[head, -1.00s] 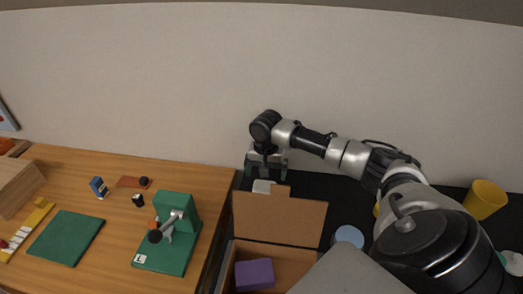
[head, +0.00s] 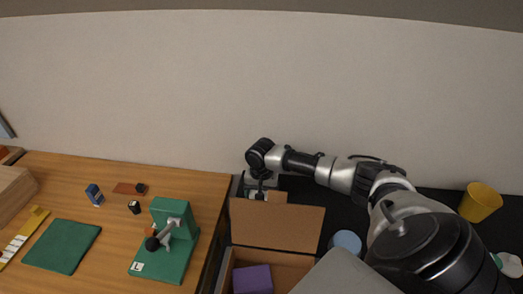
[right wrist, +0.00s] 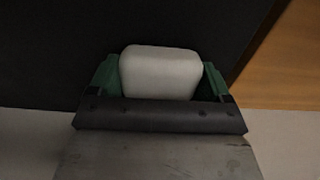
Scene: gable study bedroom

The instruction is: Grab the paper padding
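The paper padding (right wrist: 160,74) looks like a white, rounded block in the right wrist view. My right gripper (right wrist: 161,82) has its two green fingers on either side of the block, set wide apart near the ends of the palm. I cannot make out firm contact on either side. In the head view the right gripper (head: 262,192) is low behind the raised flap of a cardboard box, on the black surface, and the padding is mostly hidden there. My left gripper is not in view.
The open cardboard box (head: 277,224) holds a purple block (head: 253,279). A yellow cup (head: 480,202) and a light blue round item (head: 346,241) stand to the right. The wooden desk at left carries a green stand with a lever (head: 172,216) and a green mat (head: 62,246).

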